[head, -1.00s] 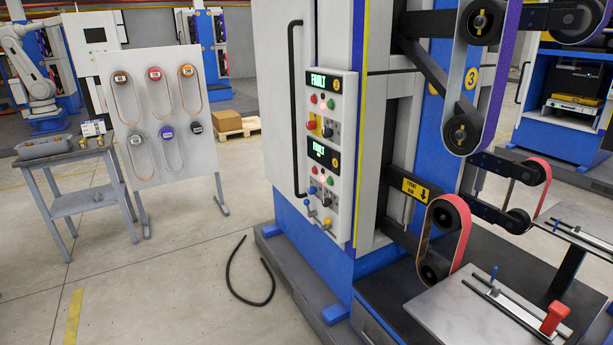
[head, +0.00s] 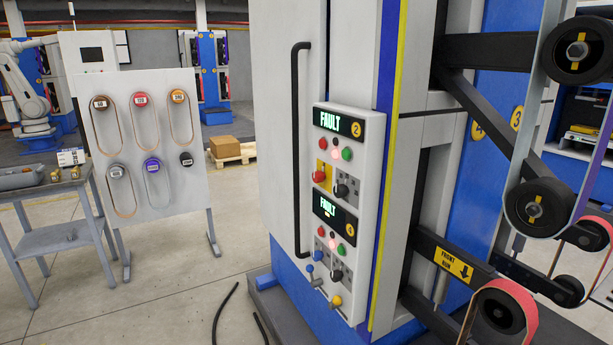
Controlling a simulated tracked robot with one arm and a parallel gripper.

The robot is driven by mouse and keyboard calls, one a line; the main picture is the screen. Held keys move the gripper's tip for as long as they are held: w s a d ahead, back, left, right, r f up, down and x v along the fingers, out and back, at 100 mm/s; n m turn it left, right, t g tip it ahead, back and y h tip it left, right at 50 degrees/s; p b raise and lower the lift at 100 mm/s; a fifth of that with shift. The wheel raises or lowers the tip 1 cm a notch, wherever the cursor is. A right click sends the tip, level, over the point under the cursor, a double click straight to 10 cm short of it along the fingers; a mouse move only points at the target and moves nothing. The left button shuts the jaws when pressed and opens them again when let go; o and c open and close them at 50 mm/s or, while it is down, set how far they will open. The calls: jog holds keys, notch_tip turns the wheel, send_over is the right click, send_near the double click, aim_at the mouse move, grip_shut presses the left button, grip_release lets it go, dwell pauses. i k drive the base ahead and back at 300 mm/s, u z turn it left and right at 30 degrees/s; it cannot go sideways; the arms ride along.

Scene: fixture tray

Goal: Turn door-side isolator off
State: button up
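A white control panel (head: 366,150) is on the side of the white and blue machine. Its upper display (head: 337,122) reads FAULT with a yellow 2. Below it are red and green buttons, a red knob on a yellow plate (head: 319,176) and a black knob on a grey plate (head: 342,190). The lower display (head: 334,217) also reads FAULT, with buttons, a blue knob (head: 318,256) and a black knob (head: 337,275) below. Small levers with a blue ball (head: 310,268) and a yellow ball (head: 336,300) are at the bottom. No label shows which is the door-side isolator. My gripper is out of view.
A long black handle (head: 297,150) stands on the cabinet left of the panel. Black arms with belt wheels (head: 540,207) jut out at right. A black cable (head: 222,318) lies on the floor. A belt display board (head: 143,185) and a grey table (head: 60,238) stand at left.

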aim_at(317, 178)
jog(key=u, duration=0.5)
jog(key=i, duration=0.7)
jog(key=u, duration=0.65)
jog(key=i, duration=1.3)
jog(key=z, duration=0.6)
jog(key=i, duration=0.4)
jog(key=z, duration=0.3)
